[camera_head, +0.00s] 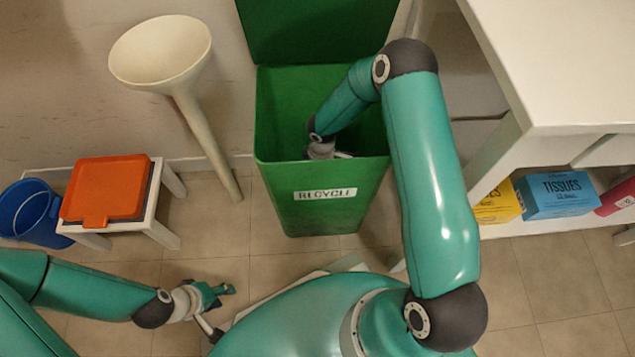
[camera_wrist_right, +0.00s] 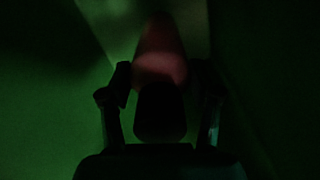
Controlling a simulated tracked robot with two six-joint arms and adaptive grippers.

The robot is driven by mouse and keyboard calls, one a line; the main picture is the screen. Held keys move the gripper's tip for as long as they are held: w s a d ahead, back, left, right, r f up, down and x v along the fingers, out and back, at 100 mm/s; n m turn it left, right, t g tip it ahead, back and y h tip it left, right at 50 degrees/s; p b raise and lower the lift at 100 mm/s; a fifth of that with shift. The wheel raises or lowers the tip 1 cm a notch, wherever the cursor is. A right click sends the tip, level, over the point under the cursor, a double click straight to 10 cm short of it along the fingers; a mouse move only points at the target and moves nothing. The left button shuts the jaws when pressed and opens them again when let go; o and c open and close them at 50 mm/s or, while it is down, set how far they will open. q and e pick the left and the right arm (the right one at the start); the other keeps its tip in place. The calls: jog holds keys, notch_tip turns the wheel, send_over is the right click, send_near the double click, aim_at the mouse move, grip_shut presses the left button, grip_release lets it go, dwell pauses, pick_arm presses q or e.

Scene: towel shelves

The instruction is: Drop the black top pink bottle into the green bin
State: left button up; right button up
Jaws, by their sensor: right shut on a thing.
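The green bin (camera_head: 285,190) labelled RECYCLE stands open at the centre of the head view, its lid (camera_head: 318,30) raised behind it. My right arm reaches down into the bin, and my right gripper (camera_head: 325,152) is inside, below the rim. In the dark right wrist view, the black top pink bottle (camera_wrist_right: 160,65) lies between the fingers of my right gripper (camera_wrist_right: 165,85), its black top toward the palm. That gripper is shut on it. The bottle is hidden in the head view. My left gripper (camera_head: 222,308) is open and empty, low over the floor.
A white shelf unit (camera_head: 560,70) stands at the right, with a yellow box (camera_head: 497,203), a blue tissue box (camera_head: 557,194) and a pink-red item (camera_head: 617,197). At left are a white funnel-topped stand (camera_head: 185,100), an orange-topped stool (camera_head: 106,188) and a blue bucket (camera_head: 28,212).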

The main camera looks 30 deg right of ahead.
jog(key=shift+f+b, duration=0.6)
jog(key=shift+f, duration=1.4)
jog(key=shift+f+b, duration=0.45)
jog(key=shift+b, duration=0.2)
jog(key=shift+f, duration=0.1)
jog(key=o, duration=1.4)
jog(key=shift+o, duration=0.2)
jog(key=shift+r, duration=0.2)
